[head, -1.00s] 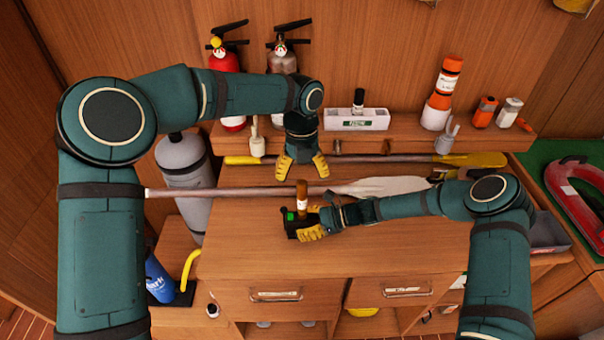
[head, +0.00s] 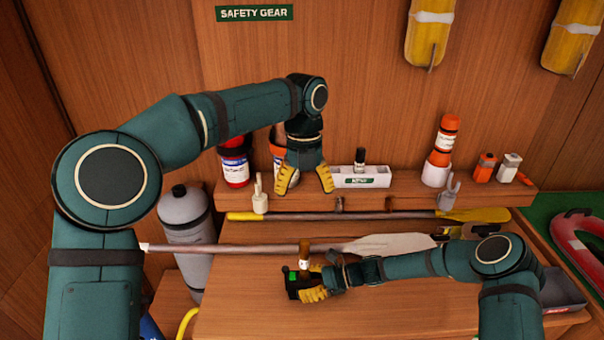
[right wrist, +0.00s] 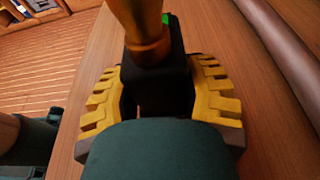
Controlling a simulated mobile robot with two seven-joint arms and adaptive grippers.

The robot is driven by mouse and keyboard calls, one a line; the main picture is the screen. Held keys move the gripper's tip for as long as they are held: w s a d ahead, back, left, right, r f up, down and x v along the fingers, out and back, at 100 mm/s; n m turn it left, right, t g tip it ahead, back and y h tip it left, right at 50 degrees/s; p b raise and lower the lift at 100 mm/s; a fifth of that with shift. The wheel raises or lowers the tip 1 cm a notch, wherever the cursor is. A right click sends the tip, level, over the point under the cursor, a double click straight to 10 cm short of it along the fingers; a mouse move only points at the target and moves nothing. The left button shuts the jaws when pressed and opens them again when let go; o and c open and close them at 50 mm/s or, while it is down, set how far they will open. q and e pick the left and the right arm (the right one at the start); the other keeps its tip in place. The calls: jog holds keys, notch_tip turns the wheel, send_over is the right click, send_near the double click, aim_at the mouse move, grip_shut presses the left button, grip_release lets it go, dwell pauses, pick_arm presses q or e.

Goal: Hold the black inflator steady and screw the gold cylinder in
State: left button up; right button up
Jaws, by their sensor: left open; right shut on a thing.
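The black inflator (head: 292,281) is over the wooden bench top, with a green spot on it. My right gripper (head: 310,284) is shut on it, one yellow finger on each side in the right wrist view (right wrist: 162,95). The gold cylinder (head: 304,256) stands upright on the inflator, its lower end meeting the black body in the right wrist view (right wrist: 148,45). How deep its thread sits cannot be seen. My left gripper (head: 303,188) is open and empty, fingers pointing down, well above the cylinder's top.
A paddle (head: 390,244) lies across the bench behind the inflator. A shelf (head: 410,203) behind holds a white box (head: 360,180), an orange flare canister (head: 441,150) and red extinguishers partly behind my left arm. A grey tank (head: 187,230) stands left. The front bench top is clear.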

jog(key=o, duration=1.1)
